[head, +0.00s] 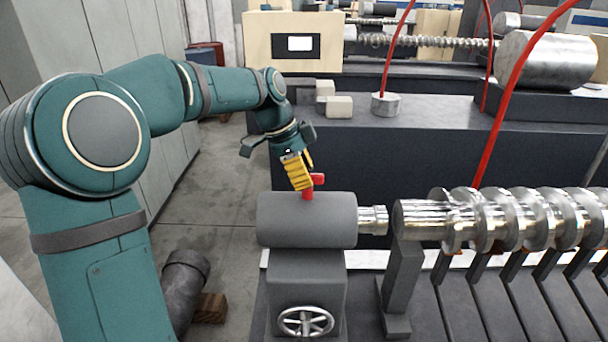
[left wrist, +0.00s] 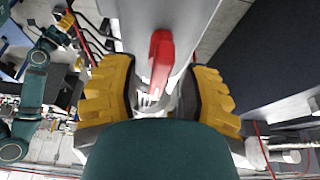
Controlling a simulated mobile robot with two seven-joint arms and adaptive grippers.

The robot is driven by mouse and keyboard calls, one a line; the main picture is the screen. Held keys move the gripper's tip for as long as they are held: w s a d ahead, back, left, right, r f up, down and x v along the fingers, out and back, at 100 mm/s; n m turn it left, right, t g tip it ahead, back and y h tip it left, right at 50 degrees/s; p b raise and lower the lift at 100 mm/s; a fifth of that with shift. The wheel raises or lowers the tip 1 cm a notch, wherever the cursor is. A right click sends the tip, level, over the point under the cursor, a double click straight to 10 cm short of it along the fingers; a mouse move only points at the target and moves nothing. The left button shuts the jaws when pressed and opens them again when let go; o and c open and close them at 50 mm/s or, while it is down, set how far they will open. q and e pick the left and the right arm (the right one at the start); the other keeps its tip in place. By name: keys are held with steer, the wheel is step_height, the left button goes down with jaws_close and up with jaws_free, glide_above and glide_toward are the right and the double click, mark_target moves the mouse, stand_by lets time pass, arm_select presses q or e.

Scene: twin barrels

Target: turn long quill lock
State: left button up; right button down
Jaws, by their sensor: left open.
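The quill lock is a red lever (head: 308,192) standing on top of the grey tailstock body (head: 315,222). A short shiny quill (head: 373,220) sticks out of the tailstock's right end. My left gripper (head: 302,176), with yellow ribbed fingers, is open right at the lever and hides part of it. In the left wrist view the red lever (left wrist: 161,62) stands between the two spread fingers of the left gripper (left wrist: 159,95), with a gap on both sides. A small teal arm shows at the left edge of that view; I cannot make out its gripper's state.
A spoked handwheel (head: 305,321) is on the front of the tailstock. A dark bench with small blocks (head: 339,107) stands behind. Grey cabinets line the left.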

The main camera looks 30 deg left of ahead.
arm_select(q)
steer(key=shift+o, duration=0.3)
steer(key=shift+f, duration=0.15)
jaws_close()
steer(key=shift+n, duration=0.3)
steer(key=n, duration=0.1)
steer(key=n+t+y+b, duration=0.1)
steer(key=n, duration=0.1)
steer(key=shift+s+d+f+b, duration=0.1)
steer(key=shift+d+b, duration=0.1)
steer(key=shift+b, duration=0.1)
steer(key=n+y, duration=0.1)
steer(key=n, duration=0.2)
steer(key=n+t, duration=0.1)
steer(key=n, duration=0.1)
steer(key=shift+s+d+n+y, duration=0.1)
steer(key=shift+d+n+y, duration=0.05)
steer(key=shift+n+y, duration=0.25)
steer(key=n+y+b, duration=0.1)
steer(key=n, duration=0.2)
steer(key=shift+d+n+y, duration=0.1)
steer(key=shift+n+y, duration=0.2)
steer(key=shift+n, duration=0.1)
steer(key=n, duration=0.2)
steer(key=n+y+b, duration=0.1)
steer(key=n, duration=0.1)
steer(key=shift+d+n+g+y, duration=0.15)
steer(key=shift+n+g+y, duration=0.15)
